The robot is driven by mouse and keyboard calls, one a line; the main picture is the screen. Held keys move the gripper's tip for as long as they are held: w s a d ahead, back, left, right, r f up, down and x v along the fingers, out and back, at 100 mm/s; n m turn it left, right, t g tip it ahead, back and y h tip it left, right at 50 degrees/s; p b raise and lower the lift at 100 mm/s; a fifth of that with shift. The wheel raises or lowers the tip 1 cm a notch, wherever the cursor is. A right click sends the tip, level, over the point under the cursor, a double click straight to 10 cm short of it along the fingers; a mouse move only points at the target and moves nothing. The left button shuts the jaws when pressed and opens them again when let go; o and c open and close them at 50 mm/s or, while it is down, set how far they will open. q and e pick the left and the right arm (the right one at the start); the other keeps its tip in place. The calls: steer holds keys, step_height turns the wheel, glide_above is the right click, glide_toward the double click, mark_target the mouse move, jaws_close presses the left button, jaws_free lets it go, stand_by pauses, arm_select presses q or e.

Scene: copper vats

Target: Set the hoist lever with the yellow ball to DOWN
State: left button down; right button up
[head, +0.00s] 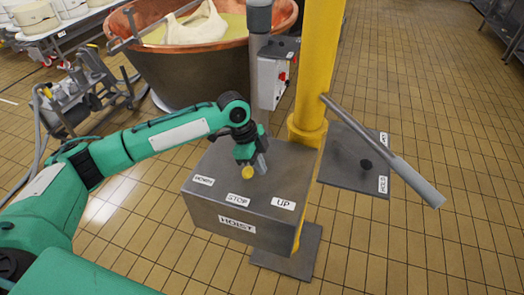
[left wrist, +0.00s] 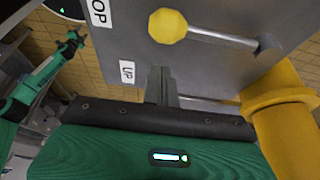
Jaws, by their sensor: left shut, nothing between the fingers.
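The grey hoist box (head: 235,205) carries the labels DOWN (head: 203,181), STOP (head: 239,199) and UP (head: 284,204), left to right. The yellow ball (head: 248,172) is on the end of a thin lever, also seen in the left wrist view (left wrist: 167,25). The lever (left wrist: 222,38) points toward the STOP label (left wrist: 98,12). My left gripper (head: 262,165) is shut and empty, just right of the ball, on the UP side. In the left wrist view its fingertips (left wrist: 160,72) show apart from the ball. A green arm's end, seemingly my right gripper (left wrist: 73,42), is small there.
A yellow post (head: 316,70) stands behind the box. A long grey bar (head: 385,150) slants from it over a dark plate (head: 350,160) on the right. A control box (head: 275,80) and a copper vat (head: 185,75) stand behind.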

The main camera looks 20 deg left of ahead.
arm_select(q)
steer(key=shift+a+f, duration=0.2)
steer(key=shift+a, duration=0.4)
steer(key=shift+a+f, duration=0.15)
steer(key=shift+a, duration=0.2)
steer(key=shift+a+f, duration=0.1)
steer(key=shift+a, duration=0.05)
arm_select(e)
steer(key=shift+s+d+r, duration=0.15)
steer(key=shift+s+r, duration=0.05)
steer(key=shift+s, duration=0.25)
steer(key=shift+s+d+r, duration=0.1)
steer(key=shift+s+r, duration=0.1)
steer(key=shift+s, duration=0.2)
